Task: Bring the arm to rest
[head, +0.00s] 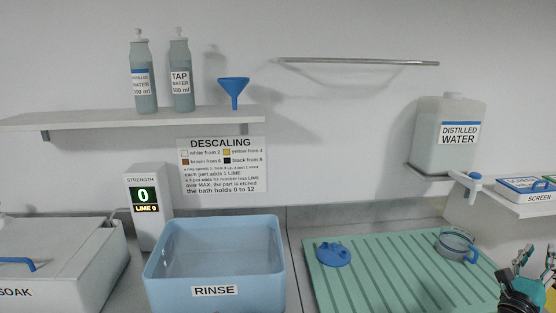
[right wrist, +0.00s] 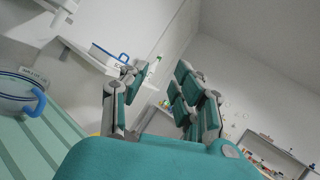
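My right gripper (head: 531,265) is at the lower right edge of the head view, over the right side of the green ribbed mat (head: 385,285). In the right wrist view its two fingers (right wrist: 158,78) stand apart with nothing between them, so it is open and empty. My left gripper is not in view. A clear cup with a blue handle (head: 455,244) stands on the mat to the left of the right gripper; it also shows at the left of the right wrist view (right wrist: 18,92).
A blue RINSE basin (head: 214,291) and a white SOAK box (head: 62,255) stand to the left. A shelf with a SCREEN tray (head: 530,188) is above the gripper. A distilled water tank (head: 450,155) is on the wall.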

